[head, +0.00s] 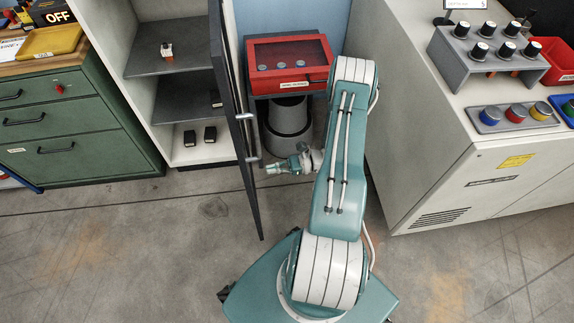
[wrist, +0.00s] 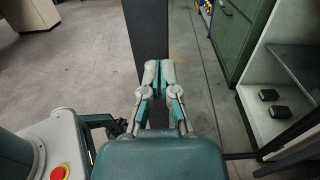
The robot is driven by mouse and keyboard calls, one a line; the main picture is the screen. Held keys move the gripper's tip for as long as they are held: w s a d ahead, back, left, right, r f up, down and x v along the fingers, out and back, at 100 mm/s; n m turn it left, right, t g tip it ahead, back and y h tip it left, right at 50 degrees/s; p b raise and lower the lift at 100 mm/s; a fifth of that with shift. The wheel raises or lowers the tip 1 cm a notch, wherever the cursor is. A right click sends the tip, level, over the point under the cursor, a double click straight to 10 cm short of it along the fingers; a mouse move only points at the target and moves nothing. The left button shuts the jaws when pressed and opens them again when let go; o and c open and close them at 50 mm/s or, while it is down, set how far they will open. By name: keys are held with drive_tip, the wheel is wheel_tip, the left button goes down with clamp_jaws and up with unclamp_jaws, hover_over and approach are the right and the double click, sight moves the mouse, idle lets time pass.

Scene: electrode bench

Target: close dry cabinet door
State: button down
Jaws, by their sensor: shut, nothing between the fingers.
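The dry cabinet (head: 140,100) stands open, with white walls and grey shelves. Its dark-framed door (head: 252,205) is swung far out towards me and shows nearly edge-on, with a vertical bar handle (head: 241,100) on its right-hand face. My gripper (head: 270,168) is just right of the door and points left at it. In the wrist view my gripper's fingertips (wrist: 159,68) are together and empty, in front of the dark door edge (wrist: 147,30). I cannot tell whether they touch the door. The cabinet interior (wrist: 262,75) shows at the right of the wrist view.
A green drawer unit (head: 75,130) stands left of the cabinet. The floor (head: 130,255) left of the door is clear.

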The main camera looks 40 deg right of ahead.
drive_tip(key=x, duration=0.5)
drive_tip(key=shift+w+a, duration=0.1)
idle(0.3)
